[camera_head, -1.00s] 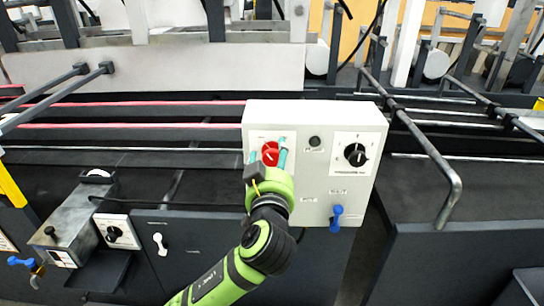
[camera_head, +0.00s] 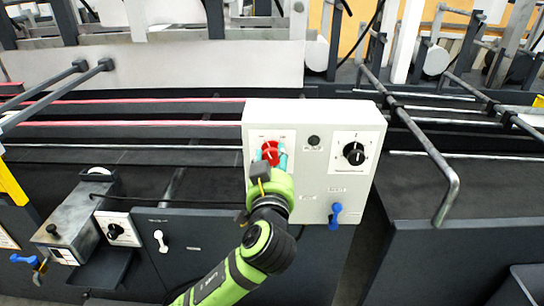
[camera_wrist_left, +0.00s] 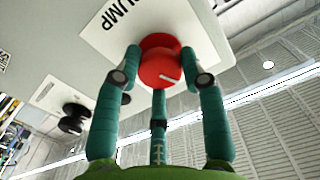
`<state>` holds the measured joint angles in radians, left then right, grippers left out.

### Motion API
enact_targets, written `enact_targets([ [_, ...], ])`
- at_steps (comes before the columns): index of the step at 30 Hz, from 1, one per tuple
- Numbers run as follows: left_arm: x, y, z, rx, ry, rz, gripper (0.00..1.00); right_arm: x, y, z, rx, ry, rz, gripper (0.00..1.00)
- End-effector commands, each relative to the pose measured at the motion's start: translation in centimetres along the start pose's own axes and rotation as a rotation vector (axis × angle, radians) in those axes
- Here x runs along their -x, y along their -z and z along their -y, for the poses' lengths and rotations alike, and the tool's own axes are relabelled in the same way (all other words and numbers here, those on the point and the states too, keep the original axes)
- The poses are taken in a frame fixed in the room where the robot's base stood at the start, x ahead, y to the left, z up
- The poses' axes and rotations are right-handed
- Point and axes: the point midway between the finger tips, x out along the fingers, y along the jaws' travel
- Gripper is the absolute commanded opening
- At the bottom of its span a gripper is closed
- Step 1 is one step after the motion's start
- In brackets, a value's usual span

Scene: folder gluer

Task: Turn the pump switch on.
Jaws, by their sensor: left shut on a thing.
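The pump switch is a red round knob (camera_head: 270,151) on a white plate at the upper left of the white control box. In the left wrist view the red knob (camera_wrist_left: 160,62) has a light pointer line, and the plate behind it (camera_wrist_left: 119,20) reads "PUMP". My left gripper (camera_head: 269,158) faces the box front, with its teal fingers around the knob. In the left wrist view my left gripper (camera_wrist_left: 164,76) has a finger on each side of the knob and a third below, closed on it. The right gripper is not in view.
The white box (camera_head: 315,118) also carries a black rotary knob (camera_head: 354,153), a small dark button (camera_head: 314,141) and a blue lever (camera_head: 335,215). Bent metal rods (camera_head: 446,190) stand to its right. A grey unit (camera_head: 72,226) sits at the lower left.

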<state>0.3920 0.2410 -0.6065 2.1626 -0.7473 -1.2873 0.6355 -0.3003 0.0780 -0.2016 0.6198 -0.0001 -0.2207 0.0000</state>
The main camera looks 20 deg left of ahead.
Motion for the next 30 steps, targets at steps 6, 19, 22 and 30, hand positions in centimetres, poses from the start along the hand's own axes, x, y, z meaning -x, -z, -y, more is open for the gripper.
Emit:
enact_targets([
  [6,-0.1,1.1,0.3,-0.193,0.007,-0.016,0.09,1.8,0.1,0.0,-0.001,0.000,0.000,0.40],
  [19,-0.1,1.2,0.1,-0.601,0.011,-0.017,0.09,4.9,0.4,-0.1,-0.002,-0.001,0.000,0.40],
  [22,-0.1,1.2,0.1,-0.691,0.012,-0.018,0.09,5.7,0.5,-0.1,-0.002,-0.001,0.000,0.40],
  [30,-0.1,1.1,-0.1,-0.893,0.012,-0.018,0.07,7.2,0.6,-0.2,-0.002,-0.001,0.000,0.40],
])
